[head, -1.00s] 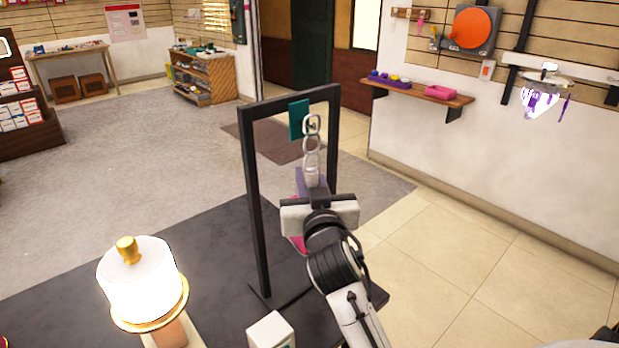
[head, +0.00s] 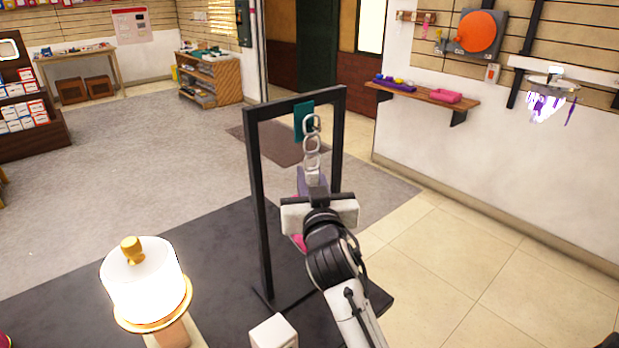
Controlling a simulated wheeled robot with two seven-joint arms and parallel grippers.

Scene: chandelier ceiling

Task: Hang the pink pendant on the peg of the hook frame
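The black hook frame (head: 255,200) stands on the dark mat, with a teal plate (head: 302,110) under its top bar. The peg itself is hard to make out. My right gripper (head: 318,198) is in front of the frame's opening, seen from behind, its fingertips hidden. The pink pendant (head: 299,243) shows only in part behind the gripper and seems held in it. A chain of pale links (head: 312,145) rises upright above the gripper. Its top ring (head: 311,123) overlaps the teal plate's lower right edge; I cannot tell whether it is around the peg. My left gripper is out of view.
A glowing white lamp (head: 142,280) with gold trim stands at the lower left. A white block (head: 273,332) is at the bottom edge, close to my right arm. A wall shelf (head: 425,94) with small items is far behind on the right.

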